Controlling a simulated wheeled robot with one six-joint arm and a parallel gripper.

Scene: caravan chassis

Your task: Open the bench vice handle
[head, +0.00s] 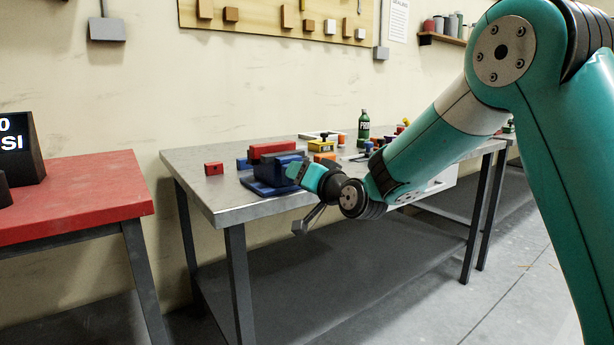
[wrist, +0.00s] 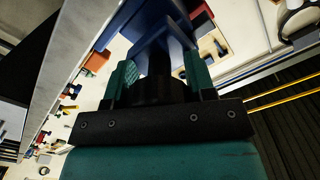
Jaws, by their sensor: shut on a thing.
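The bench vice (head: 268,188), blue with a red block on top, stands near the front edge of the metal workbench in the head view. My gripper (head: 297,169) reaches its right side. In the wrist view the vice's blue body (wrist: 136,20) is just beyond the teal fingers of my gripper (wrist: 160,68). The fingers are shut on the vice handle, a blue and dark part (wrist: 172,50) between them. Most of the handle is hidden by my gripper, and I cannot tell its angle.
The metal workbench (head: 200,180) carries a small red block (head: 214,168), a yellow-topped block (head: 321,146) and a green bottle (head: 364,124). A red table (head: 80,190) stands at left, with a gap between. The floor at the front right is clear.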

